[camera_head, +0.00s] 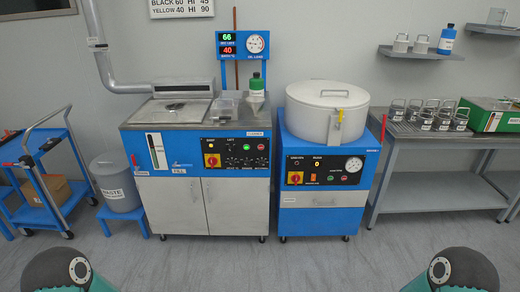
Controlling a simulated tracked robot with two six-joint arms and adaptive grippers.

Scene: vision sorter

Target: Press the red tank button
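On the left, a blue and grey tank machine (195,200) has a dark control panel (235,153) on its upper front. A blue machine (325,150) with a round lidded drum stands to the right. The labels are too small to read surely, so I cannot tell which red button is the tank's by name. Only my arm links show at the bottom corners; both grippers are out of view.
A blue trolley (45,165) and a grey waste bin (117,183) on a blue stand are at the left. A steel table (450,155) with several metal containers and a green box is at the right. The floor before the machines is clear.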

